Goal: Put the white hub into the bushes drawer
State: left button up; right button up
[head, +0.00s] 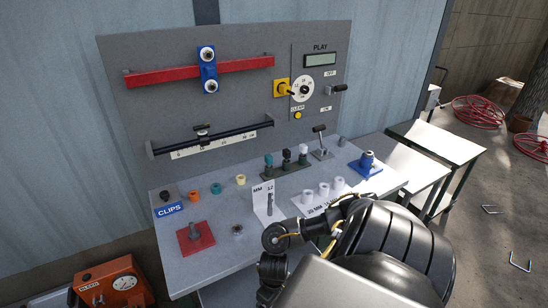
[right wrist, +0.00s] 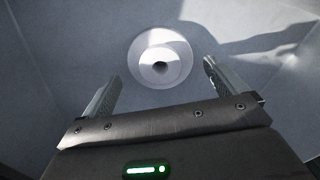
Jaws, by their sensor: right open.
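A white round hub (right wrist: 160,56) with a wide flange and a dark centre hole shows in the right wrist view. It lies on a grey-blue surface beyond my right gripper (right wrist: 160,72). That gripper is open and empty, its two fingers on either side of the hub's near edge in the picture, not visibly touching it. In the head view my right arm covers the front right of the bench, and its fingers and the hub cannot be made out. No drawer marked for bushes can be made out. My left gripper is not in view.
The grey bench top (head: 215,262) carries a blue CLIPS label (head: 169,210), a red plate with a post (head: 194,237), several coloured rings and pale cylinders (head: 323,189). A grey panel (head: 225,115) stands behind. White side tables (head: 437,141) are at the right.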

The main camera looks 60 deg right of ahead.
notch_tip(320, 180, up, 9)
jog(key=p, duration=0.2)
jog(key=shift+r, duration=0.15)
jog(key=shift+p, duration=0.3)
